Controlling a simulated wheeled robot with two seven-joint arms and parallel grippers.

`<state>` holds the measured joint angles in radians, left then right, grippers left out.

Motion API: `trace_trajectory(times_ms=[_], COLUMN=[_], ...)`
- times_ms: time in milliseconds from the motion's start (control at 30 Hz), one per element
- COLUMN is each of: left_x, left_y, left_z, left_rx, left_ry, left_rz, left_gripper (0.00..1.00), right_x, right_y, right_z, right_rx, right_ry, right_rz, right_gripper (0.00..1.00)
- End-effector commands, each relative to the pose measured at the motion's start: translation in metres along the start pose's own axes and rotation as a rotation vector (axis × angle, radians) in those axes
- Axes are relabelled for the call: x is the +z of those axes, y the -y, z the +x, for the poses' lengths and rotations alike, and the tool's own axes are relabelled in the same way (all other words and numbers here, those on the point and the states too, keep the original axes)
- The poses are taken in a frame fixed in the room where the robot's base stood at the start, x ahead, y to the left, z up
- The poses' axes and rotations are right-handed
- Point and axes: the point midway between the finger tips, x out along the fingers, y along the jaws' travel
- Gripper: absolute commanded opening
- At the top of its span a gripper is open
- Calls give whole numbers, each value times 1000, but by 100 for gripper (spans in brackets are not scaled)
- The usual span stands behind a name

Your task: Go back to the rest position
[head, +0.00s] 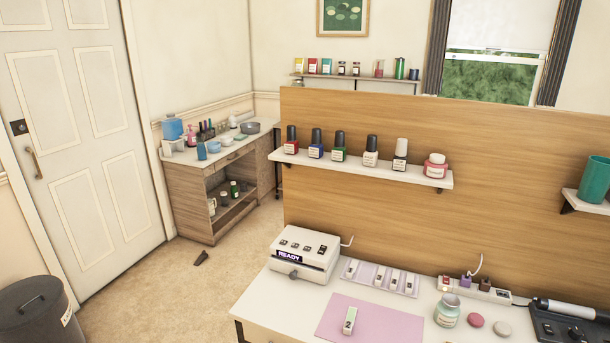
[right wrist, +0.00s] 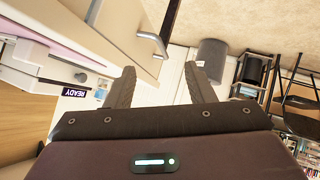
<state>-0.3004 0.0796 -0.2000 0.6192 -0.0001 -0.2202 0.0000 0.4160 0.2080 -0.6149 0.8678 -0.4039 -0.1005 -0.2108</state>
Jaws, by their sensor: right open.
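My right gripper (right wrist: 160,80) shows in the right wrist view with its two dark fingers spread apart. Nothing is between them. Neither gripper shows in the head view, and my left gripper is in no frame. In the right wrist view the room appears turned on its side. The desk edge and a metal drawer handle (right wrist: 150,38) lie beyond the fingers at the upper left.
The white desk holds a box marked READY (head: 303,252), a pink mat (head: 385,325), a jar (head: 447,311) and a power strip. A shelf (head: 375,173) of bottles is above. A dark bin (head: 35,310) stands at lower left. Open floor (head: 185,290) lies left of the desk.

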Motion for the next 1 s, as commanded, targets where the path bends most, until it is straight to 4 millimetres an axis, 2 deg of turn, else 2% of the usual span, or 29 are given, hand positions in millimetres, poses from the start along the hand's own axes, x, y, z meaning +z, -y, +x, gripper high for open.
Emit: trace_trajectory(times_ms=[33, 100, 167, 200, 300, 367, 500, 600, 700, 800, 900, 1000], left_x=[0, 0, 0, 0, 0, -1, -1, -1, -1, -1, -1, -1], left_y=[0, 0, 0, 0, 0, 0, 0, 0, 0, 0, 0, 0], left_z=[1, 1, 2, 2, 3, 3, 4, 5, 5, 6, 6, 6], left_rx=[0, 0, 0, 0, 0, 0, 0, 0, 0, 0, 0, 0], left_ry=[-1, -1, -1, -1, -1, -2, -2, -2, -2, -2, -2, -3], left_rz=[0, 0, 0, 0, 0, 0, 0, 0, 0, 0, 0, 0], left_gripper=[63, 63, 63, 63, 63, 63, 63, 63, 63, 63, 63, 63], right_x=[36, 80, 116, 139, 194, 224, 287, 322, 348, 364, 372, 375], right_y=[28, 60, 88, 108, 159, 190, 266, 318, 360, 391, 408, 414], right_z=[0, -5, -12, -18, -38, -53, -97, -133, -166, -192, -206, -212], right_rx=[-2, 4, 11, 14, 25, 31, 45, 56, 68, 76, 81, 84], right_ry=[52, 122, 184, 226, 333, 399, 555, 664, 755, 822, 860, 875], right_rz=[86, 189, 272, 326, 449, 516, 661, 750, 816, 860, 885, 894], right_gripper=[49, 49, 49, 49, 49, 49, 49, 49, 49, 49, 49, 49])
